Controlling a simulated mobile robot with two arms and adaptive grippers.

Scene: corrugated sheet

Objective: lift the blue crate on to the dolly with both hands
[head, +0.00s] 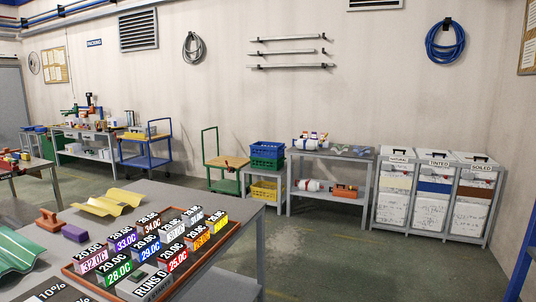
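A blue crate (267,149) sits at the back, near the wall, on top of a darker crate (265,164). Neither of my grippers is in view.
A grey table (160,192) with labelled blocks in a tray fills the front left. A yellow crate (265,190) lies below the blue one. A blue cart (145,160), a bench (340,155) and bins (436,205) line the wall. The floor (350,255) is clear centre-right.

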